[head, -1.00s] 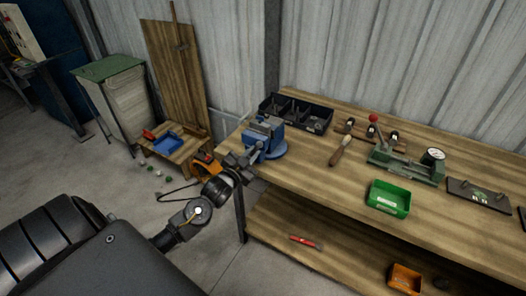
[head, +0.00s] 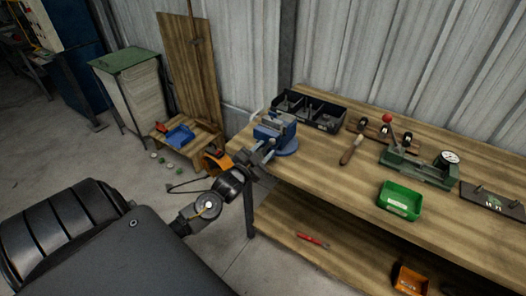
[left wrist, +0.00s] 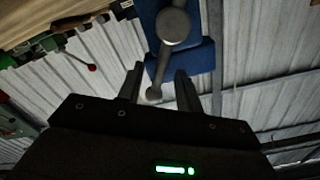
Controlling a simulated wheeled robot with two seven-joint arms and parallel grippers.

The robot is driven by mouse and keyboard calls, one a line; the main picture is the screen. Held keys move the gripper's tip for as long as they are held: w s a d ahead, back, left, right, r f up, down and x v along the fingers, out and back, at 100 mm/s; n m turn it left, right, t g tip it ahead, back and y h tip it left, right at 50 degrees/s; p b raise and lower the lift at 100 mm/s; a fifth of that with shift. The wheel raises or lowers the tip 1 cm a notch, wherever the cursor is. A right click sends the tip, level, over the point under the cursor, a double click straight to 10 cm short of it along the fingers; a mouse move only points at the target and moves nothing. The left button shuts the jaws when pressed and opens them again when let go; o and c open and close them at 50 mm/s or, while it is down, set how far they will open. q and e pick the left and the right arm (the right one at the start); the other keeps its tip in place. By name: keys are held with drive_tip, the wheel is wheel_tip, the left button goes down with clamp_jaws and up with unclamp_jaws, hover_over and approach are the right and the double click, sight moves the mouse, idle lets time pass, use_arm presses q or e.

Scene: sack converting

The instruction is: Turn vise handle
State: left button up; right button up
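The blue vise (head: 276,130) is mounted at the left end of the wooden workbench. My left gripper (head: 262,156) is at the front of the vise, at its handle side. In the left wrist view, the blue vise body (left wrist: 203,58) is ahead, with the round grey screw head (left wrist: 173,26) in front of it. The grey handle bar (left wrist: 160,66) slants down from the screw head to a ball end (left wrist: 153,95) between the two fingers of my left gripper (left wrist: 158,82). The fingers are apart, with visible gaps beside the bar. My right gripper is out of view.
On the workbench (head: 330,185) are a black divided bin (head: 326,122), a brush (head: 351,149), a green press tool (head: 420,168) with a dial, and a green tray (head: 399,199). A lower shelf holds a red-handled tool (head: 313,240) and an orange bin (head: 411,280).

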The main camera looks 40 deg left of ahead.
use_arm(q)
drive_tip(key=s+d+b, duration=0.1)
drive_tip(key=s+b, duration=0.1)
drive_tip(key=s, duration=0.8)
drive_tip(key=shift+s+b, duration=0.35)
drive_tip(key=shift+b, duration=0.05)
